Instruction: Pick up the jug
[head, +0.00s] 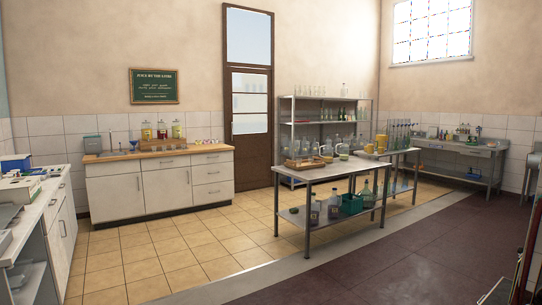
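Neither of my grippers is in view. Several clear jug-like vessels stand on the middle metal table (335,173), some way off across the room. One jug-like vessel (343,151) seems to hold something pale. Another glass vessel (327,152) stands left of it. More bottles or jugs (315,213) stand on the table's lower shelf. All are too small to tell which one is the task's jug. Three pump-topped jars (162,131) with yellowish and reddish contents stand in a row on the wooden-topped counter at the back left.
A wooden tray (304,163) sits at the table's left end, and a green crate (352,204) on its lower shelf. White cabinets (140,190) line the back left. A white counter (32,208) runs along the left edge. The tiled floor (190,255) between is clear.

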